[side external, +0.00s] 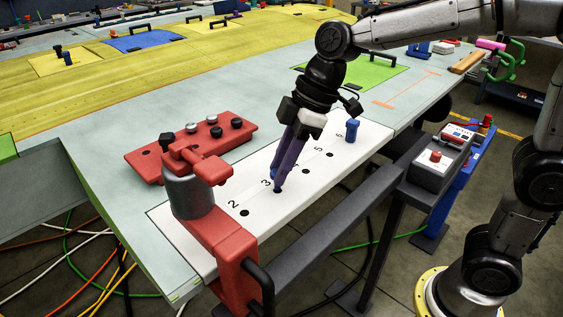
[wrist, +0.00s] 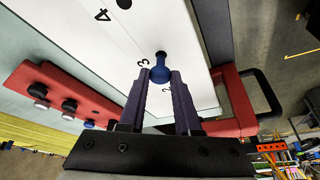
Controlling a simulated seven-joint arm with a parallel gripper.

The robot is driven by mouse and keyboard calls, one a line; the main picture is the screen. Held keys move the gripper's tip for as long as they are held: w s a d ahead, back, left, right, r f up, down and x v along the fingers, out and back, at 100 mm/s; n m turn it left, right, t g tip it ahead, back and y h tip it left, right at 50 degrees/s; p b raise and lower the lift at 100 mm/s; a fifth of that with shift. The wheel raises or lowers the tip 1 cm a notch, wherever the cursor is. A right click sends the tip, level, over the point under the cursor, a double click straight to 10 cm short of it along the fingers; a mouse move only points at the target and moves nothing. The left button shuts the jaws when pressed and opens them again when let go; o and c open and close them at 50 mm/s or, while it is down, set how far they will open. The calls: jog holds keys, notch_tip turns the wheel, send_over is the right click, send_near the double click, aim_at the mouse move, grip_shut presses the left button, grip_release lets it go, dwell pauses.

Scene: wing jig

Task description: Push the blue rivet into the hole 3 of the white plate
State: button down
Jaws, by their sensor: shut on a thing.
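The white plate (side external: 320,165) lies along the table edge with numbered dark holes. My gripper (side external: 276,181) points down over the plate beside the number 3. It is shut on a blue rivet (wrist: 160,73). In the wrist view the rivet sits between the two fingertips, its far end at or just over dark hole 3 (wrist: 161,53), with the printed 3 beside it. I cannot tell whether its tip is inside the hole. In the side view the fingers mostly hide the held rivet. Another blue rivet (side external: 352,130) stands upright near the plate's far end.
A red block (side external: 150,165) with several dark and pale rivets lies left of the plate. A red clamp with a grey cylinder (side external: 188,192) stands at the plate's near end, close to my gripper. A dark rail (side external: 340,220) runs along the table's front edge.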

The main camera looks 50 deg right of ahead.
jog(key=shift+f, duration=1.2)
jog(key=c, duration=0.5)
grip_release()
jog(key=v, duration=1.4)
jog(key=shift+r, duration=3.45)
